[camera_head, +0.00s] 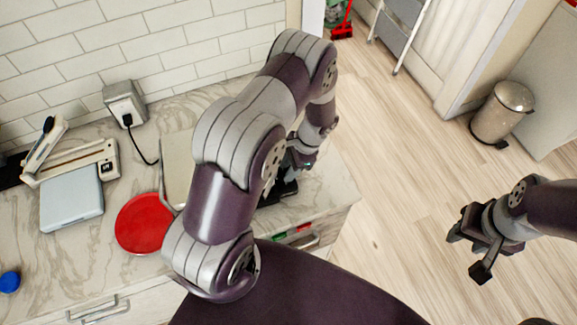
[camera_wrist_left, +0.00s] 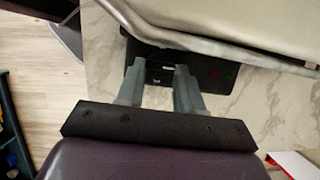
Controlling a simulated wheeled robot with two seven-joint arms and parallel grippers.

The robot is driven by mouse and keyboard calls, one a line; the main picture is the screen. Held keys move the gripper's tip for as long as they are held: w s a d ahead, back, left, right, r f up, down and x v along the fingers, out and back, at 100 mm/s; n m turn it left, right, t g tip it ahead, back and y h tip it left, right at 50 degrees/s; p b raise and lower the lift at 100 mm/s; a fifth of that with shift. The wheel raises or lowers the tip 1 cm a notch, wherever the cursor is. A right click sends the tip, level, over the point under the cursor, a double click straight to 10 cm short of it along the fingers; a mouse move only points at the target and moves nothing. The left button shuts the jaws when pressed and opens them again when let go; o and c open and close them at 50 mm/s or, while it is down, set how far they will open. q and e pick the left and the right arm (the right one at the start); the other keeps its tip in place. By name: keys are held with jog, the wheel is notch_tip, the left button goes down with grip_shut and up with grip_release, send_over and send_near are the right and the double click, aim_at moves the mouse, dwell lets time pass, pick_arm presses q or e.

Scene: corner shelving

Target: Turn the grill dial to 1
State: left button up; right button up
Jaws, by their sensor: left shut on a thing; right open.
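The grill is mostly hidden behind my left arm in the head view, where part of its pale lid (camera_head: 177,165) shows. In the left wrist view, its metal-rimmed lid (camera_wrist_left: 250,22) stands above a black base (camera_wrist_left: 215,70) with small red and green marks. My left gripper (camera_wrist_left: 160,78) is at the front of this base, its fingers shut on the grill dial. The dial itself is hidden at the fingertips, so its setting cannot be read. My right gripper (camera_head: 470,252) is open and empty, over the floor at the right.
A red plate (camera_head: 143,224), a light blue box-like appliance (camera_head: 72,200) and a blue lid (camera_head: 9,282) are on the marble counter. A bin (camera_head: 502,112) stands on the floor, which is otherwise largely clear.

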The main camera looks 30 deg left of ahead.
pick_arm(q)
jog(key=shift+m, duration=0.3)
jog(key=m, duration=0.1)
jog(key=m+t+b, duration=0.1)
jog(key=m, duration=0.1)
jog(key=m+y+b, duration=0.1)
jog(key=shift+s+d+f+m+t, duration=0.15)
jog(key=shift+s+d+m+t, duration=0.05)
jog(key=shift+s+m+t, duration=0.1)
jog(key=m+t+b, duration=0.1)
jog(key=m+b, duration=0.1)
jog(key=m, duration=0.1)
jog(key=shift+s+m+b, duration=0.15)
jog(key=shift+m+b, duration=0.15)
jog(key=shift+b, duration=0.05)
jog(key=shift+s+m+t+b, duration=0.1)
jog(key=shift+m+t+b, duration=0.4)
jog(key=shift+m, duration=0.2)
jog(key=o, duration=1)
jog(key=shift+o, duration=0.2)
jog(key=shift+r, duration=0.25)
